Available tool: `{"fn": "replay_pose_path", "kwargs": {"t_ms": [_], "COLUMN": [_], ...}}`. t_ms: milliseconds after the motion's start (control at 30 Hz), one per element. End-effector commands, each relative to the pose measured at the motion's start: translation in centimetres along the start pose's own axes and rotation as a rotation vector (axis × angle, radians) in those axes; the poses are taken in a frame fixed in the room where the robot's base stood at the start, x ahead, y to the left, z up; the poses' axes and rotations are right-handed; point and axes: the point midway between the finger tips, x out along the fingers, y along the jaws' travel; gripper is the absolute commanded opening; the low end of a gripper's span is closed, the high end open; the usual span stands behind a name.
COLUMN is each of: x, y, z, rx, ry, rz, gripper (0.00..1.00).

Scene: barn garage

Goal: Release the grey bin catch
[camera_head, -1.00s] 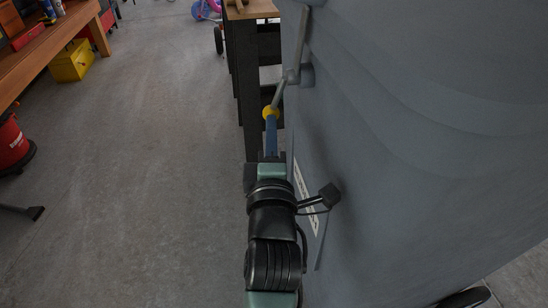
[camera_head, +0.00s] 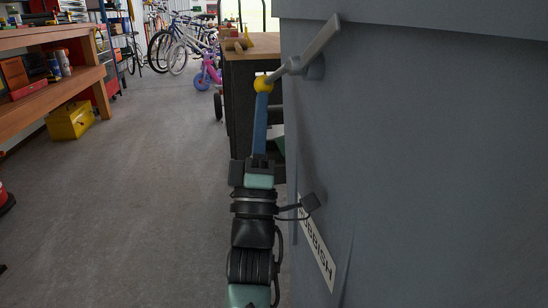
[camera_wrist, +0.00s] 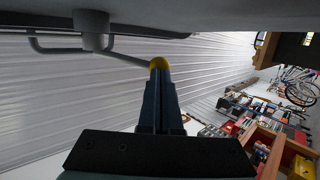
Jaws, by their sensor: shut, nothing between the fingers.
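The grey catch (camera_head: 302,60) is a bar lever on a round pivot, high on the side of the grey bin (camera_head: 430,160). One arm slants up to the right and the other slants down to the left. It also shows at the top of the wrist view (camera_wrist: 93,28). My gripper (camera_head: 262,95) has long blue fingers, shut with nothing between them. Their tips (camera_wrist: 159,75) reach the lower left end of the catch at a round yellow part. I cannot tell whether that yellow part belongs to the lever or the fingers.
A "RUBBISH" label (camera_head: 318,243) is on the bin below the catch, close beside my wrist. A dark workbench with a wooden top (camera_head: 252,47) stands just behind. The concrete floor (camera_head: 140,200) to the left is clear up to the wooden bench (camera_head: 50,88) and yellow toolbox (camera_head: 71,121).

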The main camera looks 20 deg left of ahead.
Motion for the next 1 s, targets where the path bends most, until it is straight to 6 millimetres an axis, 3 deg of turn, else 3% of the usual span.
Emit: {"fn": "replay_pose_path", "kwargs": {"t_ms": [400,1000], "x": [3.0,4.5], "y": [-0.1,0.2], "z": [-0.5,-0.8], "rx": [-0.003,-0.004], "ry": [-0.001,-0.001], "rz": [-0.009,-0.005], "gripper": [0.0,0.0]}}
